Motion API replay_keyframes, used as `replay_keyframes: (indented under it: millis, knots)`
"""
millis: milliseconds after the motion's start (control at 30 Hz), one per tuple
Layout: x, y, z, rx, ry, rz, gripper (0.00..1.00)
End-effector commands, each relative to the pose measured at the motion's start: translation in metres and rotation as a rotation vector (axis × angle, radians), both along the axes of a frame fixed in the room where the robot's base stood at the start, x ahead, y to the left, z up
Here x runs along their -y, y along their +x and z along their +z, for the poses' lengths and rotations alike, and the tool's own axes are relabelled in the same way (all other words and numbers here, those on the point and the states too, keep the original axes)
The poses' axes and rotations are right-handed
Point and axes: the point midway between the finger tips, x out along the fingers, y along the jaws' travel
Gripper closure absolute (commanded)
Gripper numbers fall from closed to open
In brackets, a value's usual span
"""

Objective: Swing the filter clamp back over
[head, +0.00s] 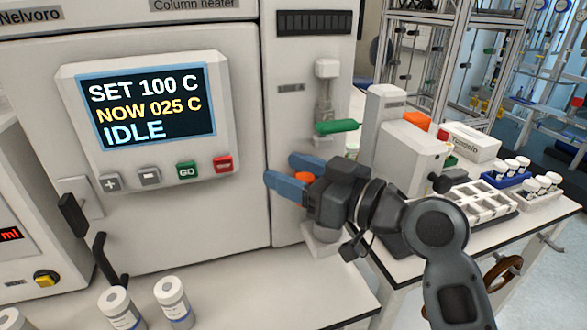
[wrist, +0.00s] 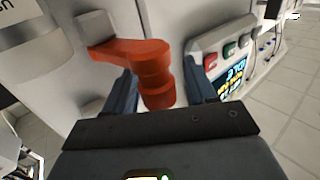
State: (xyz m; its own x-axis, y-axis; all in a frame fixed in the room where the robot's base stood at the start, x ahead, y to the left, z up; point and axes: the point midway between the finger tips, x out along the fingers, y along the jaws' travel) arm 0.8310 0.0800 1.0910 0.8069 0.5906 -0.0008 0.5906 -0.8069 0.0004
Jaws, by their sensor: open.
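The filter clamp appears to be the orange-red lever (wrist: 150,68) in the wrist view, fixed at its upper left to a grey block on the column heater's pale front. Its knobbed end hangs between my two blue fingers. In the head view only a small orange part (head: 304,177) of it shows, the rest hidden by my gripper (head: 287,172). My gripper is open, one finger on each side of the lever's end; it also shows in the wrist view (wrist: 160,90). I cannot tell whether either finger touches the lever.
A green lever (head: 337,127) sits on the narrow panel just above my gripper. The heater's control panel (head: 150,110) reads IDLE at left. White-capped vials (head: 173,300) stand on the bench below. A side table with a white instrument (head: 408,150) and vial racks (head: 480,200) is at right.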

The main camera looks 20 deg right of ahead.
Motion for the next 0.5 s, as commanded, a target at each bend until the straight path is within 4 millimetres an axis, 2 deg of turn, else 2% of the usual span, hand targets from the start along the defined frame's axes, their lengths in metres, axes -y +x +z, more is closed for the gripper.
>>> replay_keyframes:
  millis: [167, 500]
  knots:
    - [0.0001, -0.0001, -0.0002, 0.000, 0.000, 0.000, 0.44]
    - [0.0004, -0.0002, -0.0001, 0.000, 0.000, -0.001, 0.77]
